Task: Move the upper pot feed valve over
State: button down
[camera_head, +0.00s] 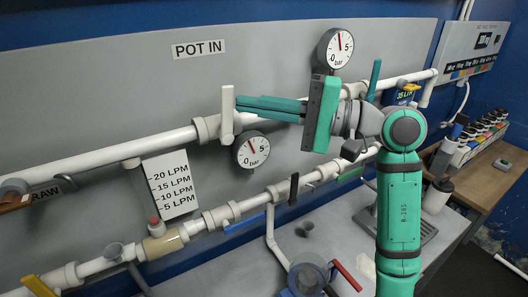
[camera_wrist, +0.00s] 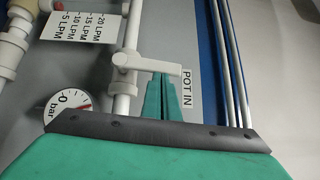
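The upper pot feed valve is a white lever (camera_head: 227,115) on the upper white pipe, below the POT IN label (camera_head: 199,48). In the head view the lever stands upright, across the pipe. In the wrist view the white lever (camera_wrist: 150,65) reaches from the pipe toward the POT IN label (camera_wrist: 187,89). My gripper (camera_head: 238,103) has green fingers pointing left, with the tips right beside the lever. In the wrist view my gripper's fingers (camera_wrist: 167,76) lie close together, tips at the lever's side; I cannot tell whether they touch it. Nothing shows between them.
Two pressure gauges sit near the arm, one above (camera_head: 335,48) and one below (camera_head: 251,150) the upper pipe. A teal lever (camera_head: 374,78) stands right of my gripper. A lower pipe (camera_head: 225,216) carries a dark lever (camera_head: 293,188). A flow scale card (camera_head: 170,184) hangs left.

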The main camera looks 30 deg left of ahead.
jog(key=shift+s+a+r+n+h, duration=0.15)
jog(key=shift+s+r+n+h, duration=0.05)
jog(key=shift+s+n+h, duration=0.1)
dwell(0.5)
